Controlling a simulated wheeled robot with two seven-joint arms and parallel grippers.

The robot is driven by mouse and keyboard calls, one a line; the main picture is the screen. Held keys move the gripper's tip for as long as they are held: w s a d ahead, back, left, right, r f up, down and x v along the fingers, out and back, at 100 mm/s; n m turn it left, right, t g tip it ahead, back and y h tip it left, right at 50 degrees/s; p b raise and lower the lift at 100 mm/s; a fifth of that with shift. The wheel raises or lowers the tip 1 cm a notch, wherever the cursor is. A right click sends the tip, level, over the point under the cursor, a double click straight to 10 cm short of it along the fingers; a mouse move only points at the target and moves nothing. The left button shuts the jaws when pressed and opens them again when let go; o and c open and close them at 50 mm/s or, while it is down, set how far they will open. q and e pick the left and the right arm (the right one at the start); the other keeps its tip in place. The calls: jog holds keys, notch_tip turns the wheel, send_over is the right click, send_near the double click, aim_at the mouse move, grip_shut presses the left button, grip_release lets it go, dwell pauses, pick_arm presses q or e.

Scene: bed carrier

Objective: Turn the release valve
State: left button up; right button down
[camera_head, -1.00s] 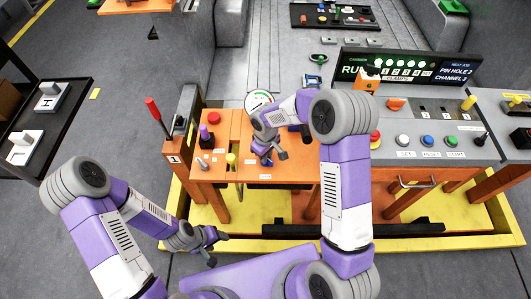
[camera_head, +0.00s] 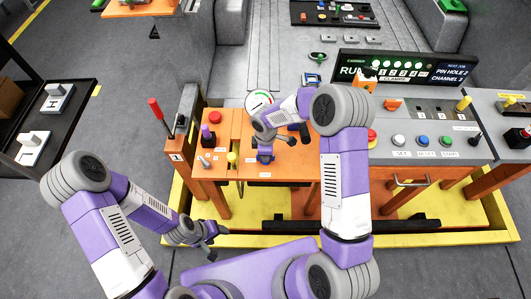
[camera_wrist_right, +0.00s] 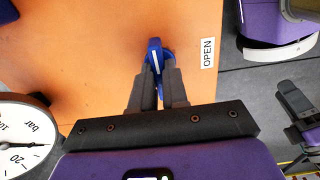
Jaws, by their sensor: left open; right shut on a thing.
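The release valve has a blue handle (camera_wrist_right: 155,52) with a white stripe, on the orange panel in the right wrist view. An OPEN label (camera_wrist_right: 207,53) is to its right. My right gripper (camera_wrist_right: 160,85) is shut on the blue handle, its dark fingers either side of it. In the head view my right gripper (camera_head: 266,154) is over the front of the orange bench, and the arm partly hides the valve. My left gripper (camera_head: 208,243) is open and empty, low in front of the bench's left end, apart from everything.
A round pressure gauge (camera_wrist_right: 20,140) is beside the gripper. It also shows behind the arm in the head view (camera_head: 258,101). A red lever (camera_head: 154,108), red button (camera_head: 215,117) and yellow knob (camera_head: 231,157) stand left of my right gripper. The console buttons (camera_head: 423,141) are to the right.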

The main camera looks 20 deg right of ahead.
dwell(0.5)
jog(key=c, duration=1.1)
grip_release()
jog(key=shift+c, duration=0.2)
jog(key=shift+r, duration=0.1)
notch_tip(320, 180, up, 8)
jog(key=shift+f+p, duration=0.25)
jog(key=shift+p, duration=0.8)
